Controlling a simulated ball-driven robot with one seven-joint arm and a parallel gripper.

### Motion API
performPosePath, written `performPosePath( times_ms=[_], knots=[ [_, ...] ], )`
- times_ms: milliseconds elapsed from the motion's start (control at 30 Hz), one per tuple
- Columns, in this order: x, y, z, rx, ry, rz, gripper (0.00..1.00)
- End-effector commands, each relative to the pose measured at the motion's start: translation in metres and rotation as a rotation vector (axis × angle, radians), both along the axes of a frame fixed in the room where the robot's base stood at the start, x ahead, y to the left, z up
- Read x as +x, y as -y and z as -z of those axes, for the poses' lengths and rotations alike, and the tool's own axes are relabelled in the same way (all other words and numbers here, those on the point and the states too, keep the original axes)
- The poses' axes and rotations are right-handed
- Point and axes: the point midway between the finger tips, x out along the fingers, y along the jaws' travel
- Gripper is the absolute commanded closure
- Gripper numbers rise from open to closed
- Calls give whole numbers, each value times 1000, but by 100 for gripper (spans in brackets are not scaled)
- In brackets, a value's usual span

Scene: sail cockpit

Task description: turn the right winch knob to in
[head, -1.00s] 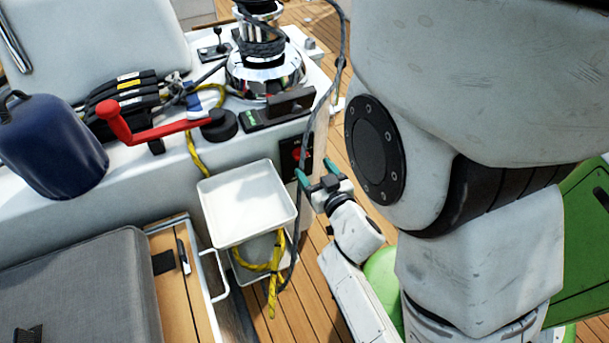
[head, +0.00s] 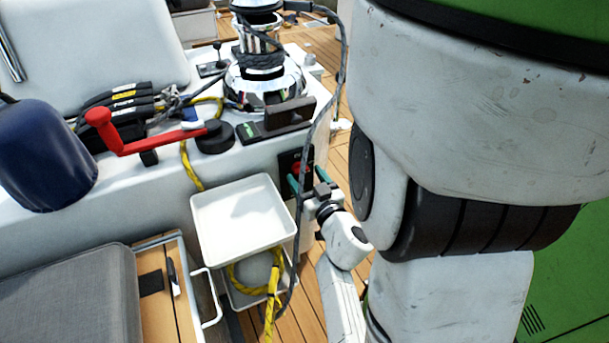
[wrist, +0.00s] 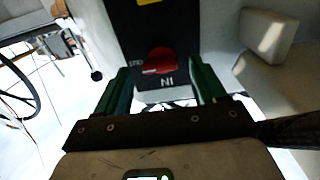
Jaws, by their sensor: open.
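In the head view the knob (head: 300,168) is on the side of the white cockpit moulding, partly hidden by a dark cable and my gripper. My gripper (head: 308,183) is open in front of this panel. In the wrist view its green fingers (wrist: 162,84) stand left and right of the knob, which appears just beyond the tips. A gap shows on both sides, and I cannot tell how deep the fingers reach.
A dark cable (head: 303,210) hangs close beside my gripper. A white tray (head: 245,248) stands left of it, with yellow rope (head: 274,290) below. A chrome winch (head: 262,82) and a red-handled crank (head: 140,147) are on the moulding above. Wooden deck shows at right.

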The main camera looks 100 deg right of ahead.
Motion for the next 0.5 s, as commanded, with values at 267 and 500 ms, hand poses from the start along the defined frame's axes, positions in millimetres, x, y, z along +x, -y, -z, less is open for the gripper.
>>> performPosePath(
  times_ms=[267,500],
  knots=[
    [6,16,0,0,-1,-1,30],
    [6,16,0,0,-1,0,31]
  ],
)
